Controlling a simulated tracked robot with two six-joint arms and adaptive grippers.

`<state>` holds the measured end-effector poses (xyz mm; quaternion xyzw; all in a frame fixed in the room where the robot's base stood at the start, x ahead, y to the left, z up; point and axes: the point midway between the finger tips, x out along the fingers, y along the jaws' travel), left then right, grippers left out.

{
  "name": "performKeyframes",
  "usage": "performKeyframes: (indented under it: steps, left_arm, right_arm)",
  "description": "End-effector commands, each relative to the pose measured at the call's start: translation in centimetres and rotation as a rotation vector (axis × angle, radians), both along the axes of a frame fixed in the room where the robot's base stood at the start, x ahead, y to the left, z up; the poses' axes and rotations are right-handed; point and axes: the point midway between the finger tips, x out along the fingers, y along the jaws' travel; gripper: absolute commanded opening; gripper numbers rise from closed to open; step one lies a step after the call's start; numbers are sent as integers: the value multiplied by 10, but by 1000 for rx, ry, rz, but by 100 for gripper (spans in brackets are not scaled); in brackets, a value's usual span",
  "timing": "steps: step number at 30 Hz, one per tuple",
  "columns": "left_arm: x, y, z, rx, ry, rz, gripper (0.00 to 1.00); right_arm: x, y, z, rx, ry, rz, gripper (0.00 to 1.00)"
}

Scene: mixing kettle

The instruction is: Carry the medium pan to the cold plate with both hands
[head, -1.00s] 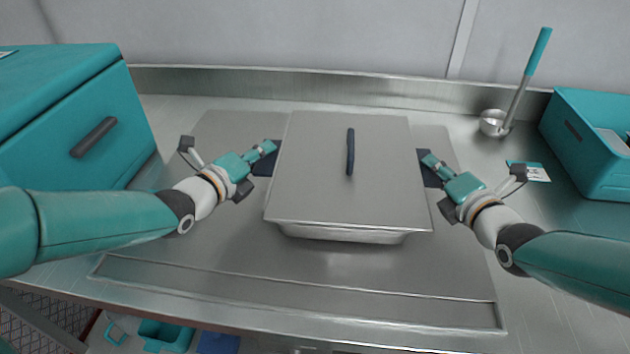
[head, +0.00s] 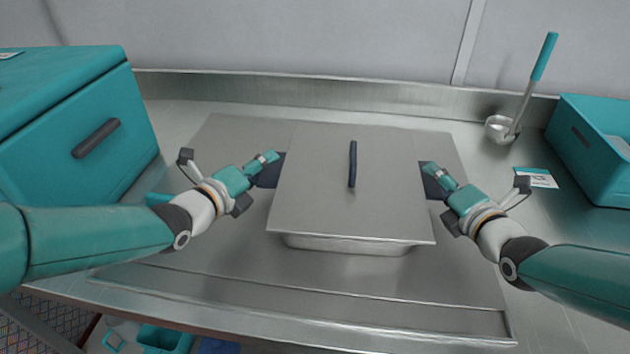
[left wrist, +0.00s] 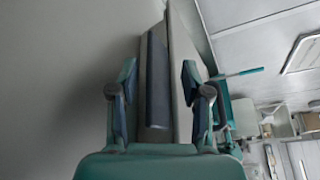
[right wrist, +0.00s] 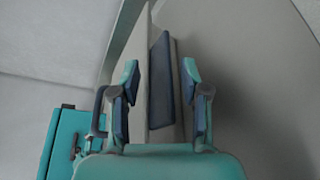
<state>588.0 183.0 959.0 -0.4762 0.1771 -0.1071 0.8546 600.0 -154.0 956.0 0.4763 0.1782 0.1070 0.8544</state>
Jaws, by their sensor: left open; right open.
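The medium pan (head: 345,244) is a steel pan under a flat grey lid (head: 320,190) with a dark bar handle. It sits mid-counter over a flat grey plate (head: 225,140); I cannot tell whether this is the cold plate. My left gripper (head: 268,158) is open at the pan's dark left side handle (head: 268,174). In the left wrist view that handle (left wrist: 157,80) stands between the spread fingers. My right gripper (head: 430,167) is open at the right side handle (head: 433,184). In the right wrist view it (right wrist: 161,85) lies between the fingers, with gaps visible.
A teal cabinet (head: 75,130) stands at the left. At the right are a ladle (head: 528,90), a small label card (head: 536,178) and a teal bin (head: 590,150). A steel rim runs along the back. The counter's front strip is clear.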

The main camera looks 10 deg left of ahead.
Motion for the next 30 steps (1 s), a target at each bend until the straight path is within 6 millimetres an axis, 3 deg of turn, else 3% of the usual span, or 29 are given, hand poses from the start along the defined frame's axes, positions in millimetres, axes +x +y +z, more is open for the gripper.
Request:
performKeyframes:
  steps: [15,23,30]
  left_arm:
    - [-85,33,18,2,-1,0,48]
    - [-97,36,19,2,1,-3,48]
    - [-97,36,19,2,1,-3,48]
  right_arm:
    - [0,-1,0,1,0,-1,45]
    - [-8,-5,2,1,0,-2,45]
    - [-46,-20,11,1,-2,-4,45]
